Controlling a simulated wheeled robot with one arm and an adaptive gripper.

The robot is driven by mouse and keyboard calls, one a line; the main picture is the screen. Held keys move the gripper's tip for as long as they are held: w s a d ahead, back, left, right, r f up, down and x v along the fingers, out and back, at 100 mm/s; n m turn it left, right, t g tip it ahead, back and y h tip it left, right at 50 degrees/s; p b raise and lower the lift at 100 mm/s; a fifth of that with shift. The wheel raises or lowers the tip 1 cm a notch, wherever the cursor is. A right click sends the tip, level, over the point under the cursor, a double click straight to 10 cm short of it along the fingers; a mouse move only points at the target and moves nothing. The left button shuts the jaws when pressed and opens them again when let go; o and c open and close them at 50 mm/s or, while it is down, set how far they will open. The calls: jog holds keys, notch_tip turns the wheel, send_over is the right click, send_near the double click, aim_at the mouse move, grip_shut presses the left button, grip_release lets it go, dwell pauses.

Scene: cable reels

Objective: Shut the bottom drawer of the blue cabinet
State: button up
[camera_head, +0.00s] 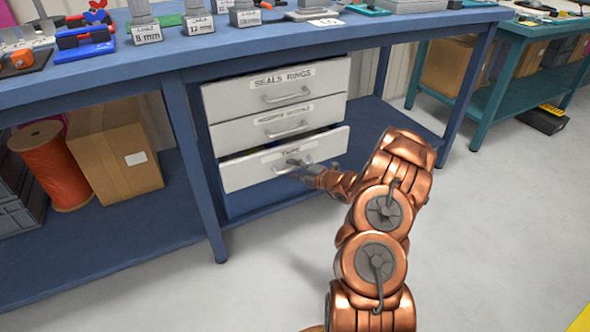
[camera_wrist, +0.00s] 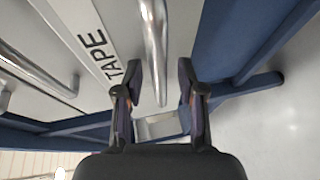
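The bottom drawer (camera_head: 240,172) has a pale grey front and stands partly pulled out of the blue cabinet (camera_head: 222,196). Its label reads TAPE in the wrist view, where the drawer front (camera_wrist: 85,25) fills the upper left. My gripper (camera_head: 290,163) is at the drawer's handle. In the wrist view my gripper (camera_wrist: 160,75) is open, with the metal handle bar (camera_wrist: 154,35) between its two fingers and a gap visible on both sides. I cannot tell whether a finger touches the bar.
Two upper drawers, the top labelled SEALS RINGS (camera_head: 277,85), look closed or nearly so. A blue bench leg (camera_head: 200,180) stands left of the drawer. A cardboard box (camera_head: 115,155) and an orange cable reel (camera_head: 52,168) sit on the lower shelf. Open floor lies to the right.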

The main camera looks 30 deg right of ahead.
grip_shut()
dwell(0.4)
